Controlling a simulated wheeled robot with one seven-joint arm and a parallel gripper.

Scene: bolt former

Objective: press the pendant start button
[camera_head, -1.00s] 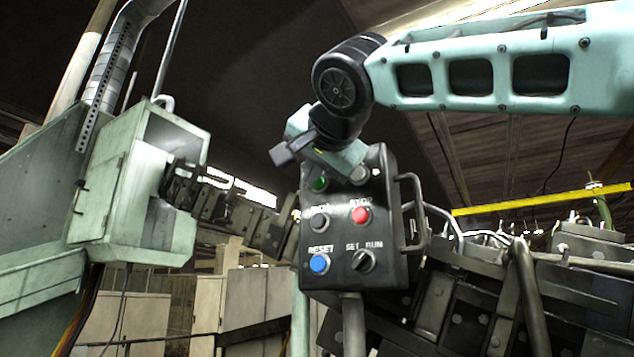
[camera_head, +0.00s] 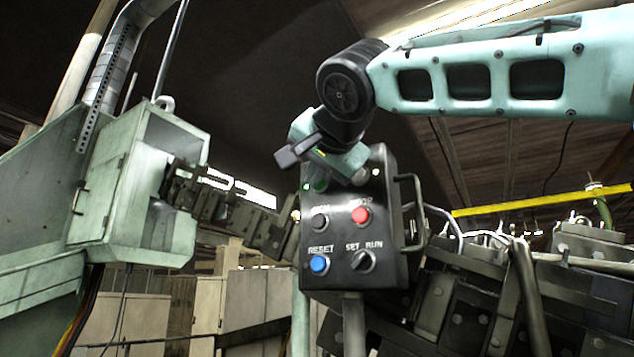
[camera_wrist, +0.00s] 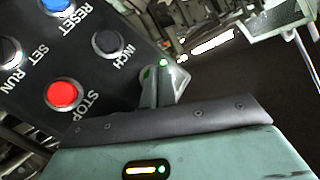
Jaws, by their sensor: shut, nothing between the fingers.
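The pendant (camera_head: 340,240) is a dark box with labelled controls, upright in the middle of the head view. The green button (camera_head: 318,185) at its upper left is mostly covered by my gripper (camera_head: 322,173); its label is hidden. In the wrist view, my shut, empty gripper (camera_wrist: 157,72) has its fingertips at the panel beside the INCH button (camera_wrist: 108,42), with a bit of green at the tips. They look at or very near the green button; I cannot tell whether it is pressed in. The red STOP button (camera_head: 360,215) is clear of the fingers.
The blue RESET button (camera_head: 319,263) and SET/RUN selector (camera_head: 362,261) sit lower on the pendant. A side handle (camera_head: 411,212) sticks out right. A pale green machine housing (camera_head: 125,185) stands left, dark machinery (camera_head: 480,300) lower right.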

